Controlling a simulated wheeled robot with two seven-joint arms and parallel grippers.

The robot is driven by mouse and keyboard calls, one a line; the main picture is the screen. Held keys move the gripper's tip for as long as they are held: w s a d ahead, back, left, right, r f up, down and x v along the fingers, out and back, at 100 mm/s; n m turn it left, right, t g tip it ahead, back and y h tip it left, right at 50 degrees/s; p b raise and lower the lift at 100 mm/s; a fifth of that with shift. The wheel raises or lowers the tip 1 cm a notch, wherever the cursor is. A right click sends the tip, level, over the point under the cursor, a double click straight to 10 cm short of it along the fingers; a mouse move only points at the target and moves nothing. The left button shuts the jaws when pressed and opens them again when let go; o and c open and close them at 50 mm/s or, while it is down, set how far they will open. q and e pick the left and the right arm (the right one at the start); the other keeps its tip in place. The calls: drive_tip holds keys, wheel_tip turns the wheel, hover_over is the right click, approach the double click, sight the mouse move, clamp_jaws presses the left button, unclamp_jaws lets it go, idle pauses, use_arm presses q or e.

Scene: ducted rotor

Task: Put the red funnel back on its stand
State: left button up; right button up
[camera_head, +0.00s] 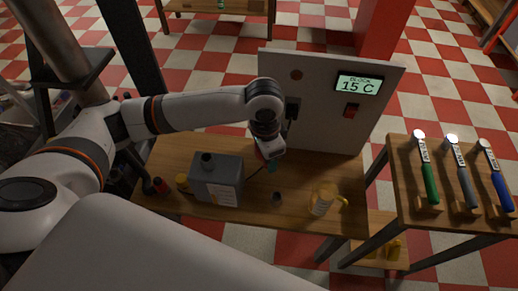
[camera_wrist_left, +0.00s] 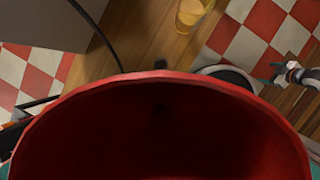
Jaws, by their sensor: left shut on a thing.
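The red funnel (camera_wrist_left: 160,125) fills the lower half of the left wrist view, its wide rim nearest the camera. My left gripper (camera_head: 271,164) is shut on it; teal finger edges show at the lower corners of the wrist view. A small grey cup-like piece (camera_head: 277,199) stands on the table below and right of the gripper. I cannot tell whether it is the funnel's stand.
A grey can (camera_head: 218,180) stands left of the gripper, and a yellow jug (camera_head: 323,200) to the right. An upright panel (camera_head: 325,105) with a "15 C" display rises behind. A side table (camera_head: 400,170) at right holds green, grey and blue-handled tools.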

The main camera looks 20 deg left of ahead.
use_arm(q)
drive_tip(key=w+d+f+m+b, duration=0.1)
drive_tip(key=f+m, duration=0.6)
drive_tip(key=f, duration=0.1)
drive_tip(key=w+d+f+m, duration=0.2)
drive_tip(key=f+m, duration=0.4)
drive_tip(key=f, duration=0.2)
drive_tip(key=shift+w+f+m+g+h+b, duration=0.15)
drive_tip(key=shift+f+m+g+h+b, duration=0.15)
drive_tip(key=shift+f+m+g+b, duration=0.1)
use_arm(e)
drive_tip(key=shift+w+d+f, duration=0.15)
drive_tip(key=shift+w+f, duration=0.1)
drive_tip(key=shift+f, duration=0.25)
drive_tip(key=shift+w+d+f, duration=0.15)
drive_tip(key=shift+w+f, duration=0.05)
drive_tip(key=shift+f, duration=0.25)
use_arm(q)
drive_tip(key=shift+r, duration=0.1)
use_arm(e)
drive_tip(key=shift+r, duration=0.1)
use_arm(q)
wheel_tip(320, 180, down, 4)
drive_tip(key=shift+f+b, duration=0.2)
drive_tip(key=shift+b, duration=0.65)
use_arm(e)
drive_tip(key=shift+f, duration=0.95)
drive_tip(key=shift+a, duration=0.1)
